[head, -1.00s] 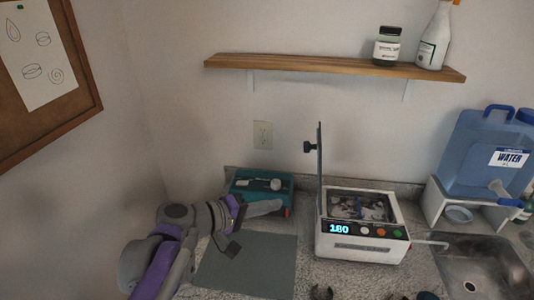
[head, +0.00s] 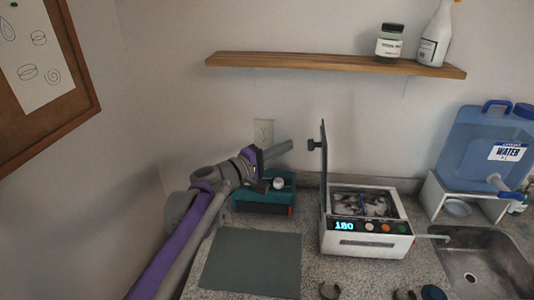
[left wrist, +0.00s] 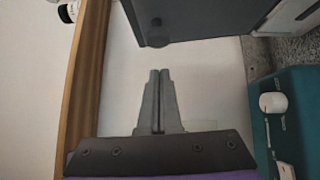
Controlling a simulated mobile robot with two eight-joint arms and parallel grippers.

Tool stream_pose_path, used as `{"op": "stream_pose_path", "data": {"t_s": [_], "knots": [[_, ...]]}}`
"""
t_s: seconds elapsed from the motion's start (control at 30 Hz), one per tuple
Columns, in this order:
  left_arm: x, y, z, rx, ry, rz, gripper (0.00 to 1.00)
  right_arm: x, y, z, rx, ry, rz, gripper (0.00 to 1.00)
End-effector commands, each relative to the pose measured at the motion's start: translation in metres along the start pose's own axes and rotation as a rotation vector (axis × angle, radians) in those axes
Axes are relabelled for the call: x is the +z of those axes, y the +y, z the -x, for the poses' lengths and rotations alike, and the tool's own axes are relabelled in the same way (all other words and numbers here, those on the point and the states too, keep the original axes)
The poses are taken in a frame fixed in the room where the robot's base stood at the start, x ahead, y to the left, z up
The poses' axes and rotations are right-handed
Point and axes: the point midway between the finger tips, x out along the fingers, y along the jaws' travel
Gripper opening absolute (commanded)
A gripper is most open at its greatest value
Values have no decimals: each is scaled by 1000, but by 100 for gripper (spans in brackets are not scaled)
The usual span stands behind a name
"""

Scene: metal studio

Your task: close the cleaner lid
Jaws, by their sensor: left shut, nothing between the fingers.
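The white ultrasonic cleaner (head: 366,243) stands on the counter with a lit display reading 180. Its lid (head: 323,165) stands upright, open, along the cleaner's left side, with a dark knob (head: 313,145) pointing left. The lid also shows as a dark panel at the top of the left wrist view (left wrist: 205,18), its knob (left wrist: 157,32) facing me. My left gripper (head: 288,146) is shut and empty, left of the lid and roughly level with the knob, apart from it. In the left wrist view its fingers (left wrist: 158,75) are together. My right gripper is not in view.
A teal box (head: 262,203) with small items on top sits below my left gripper. A grey mat (head: 250,262) lies in front. A wooden shelf (head: 330,64) hangs above. A sink (head: 485,265) and a blue water jug (head: 485,150) are at the right.

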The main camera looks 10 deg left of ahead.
Motion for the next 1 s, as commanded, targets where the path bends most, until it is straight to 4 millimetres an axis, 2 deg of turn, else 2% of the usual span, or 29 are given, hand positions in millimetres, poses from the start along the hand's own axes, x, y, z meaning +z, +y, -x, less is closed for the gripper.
{"op": "stream_pose_path", "data": {"t_s": [0.1, 0.23, 0.77, 1.0], "knots": [[15, 1, -12, 0, -4, 0, 0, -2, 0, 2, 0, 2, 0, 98], [22, 0, -19, 1, -2, -1, 0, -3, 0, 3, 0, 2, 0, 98], [26, 1, -22, -5, -1, -6, 0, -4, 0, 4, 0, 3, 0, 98], [37, 11, -34, -57, -3, -62, 0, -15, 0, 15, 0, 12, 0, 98]]}}
